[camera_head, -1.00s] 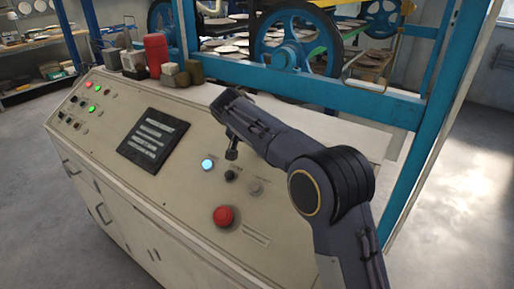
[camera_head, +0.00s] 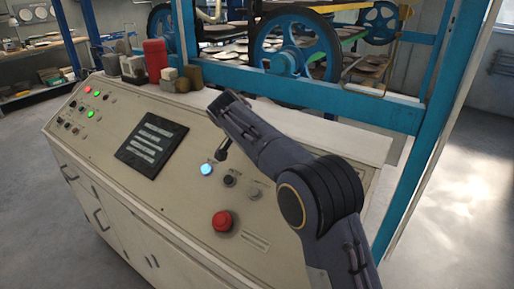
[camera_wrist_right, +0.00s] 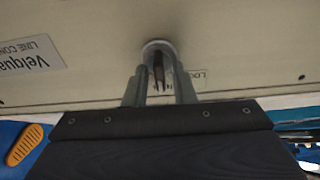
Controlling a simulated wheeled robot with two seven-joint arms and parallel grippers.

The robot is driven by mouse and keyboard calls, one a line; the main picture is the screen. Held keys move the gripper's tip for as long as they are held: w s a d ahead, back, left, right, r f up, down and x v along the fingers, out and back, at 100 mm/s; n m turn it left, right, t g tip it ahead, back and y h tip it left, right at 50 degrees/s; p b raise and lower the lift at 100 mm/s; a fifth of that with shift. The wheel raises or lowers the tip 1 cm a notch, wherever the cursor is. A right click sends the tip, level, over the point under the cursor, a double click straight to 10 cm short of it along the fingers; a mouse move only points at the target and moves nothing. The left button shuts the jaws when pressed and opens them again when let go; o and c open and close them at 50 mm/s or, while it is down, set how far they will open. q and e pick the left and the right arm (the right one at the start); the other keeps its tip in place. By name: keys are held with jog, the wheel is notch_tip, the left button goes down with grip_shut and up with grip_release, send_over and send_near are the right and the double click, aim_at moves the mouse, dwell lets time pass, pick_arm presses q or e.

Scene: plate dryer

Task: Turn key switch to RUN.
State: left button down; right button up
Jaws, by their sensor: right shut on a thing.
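My right gripper (camera_head: 221,153) reaches over the sloped control panel in the head view, with its tip just above the blue light and black knob. In the right wrist view its two grey fingers (camera_wrist_right: 159,88) are closed in around the dark key (camera_wrist_right: 158,68) of the key switch, which has a round metal collar (camera_wrist_right: 158,48) on the pale panel. In the head view the gripper hides the key, so its turn position cannot be read there. A label beside the switch is partly hidden by a finger. My left gripper is not in view.
Near the gripper on the panel (camera_head: 180,200) are a lit blue light (camera_head: 207,169), a black knob (camera_head: 229,180), a grey knob (camera_head: 255,194) and a red mushroom button (camera_head: 222,221). A dark screen (camera_head: 152,144) lies left. A red cylinder (camera_head: 156,58) and blocks stand on top.

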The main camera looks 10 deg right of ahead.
jog(key=o, duration=0.7)
jog(key=shift+c, duration=0.2)
jog(key=v, duration=0.8)
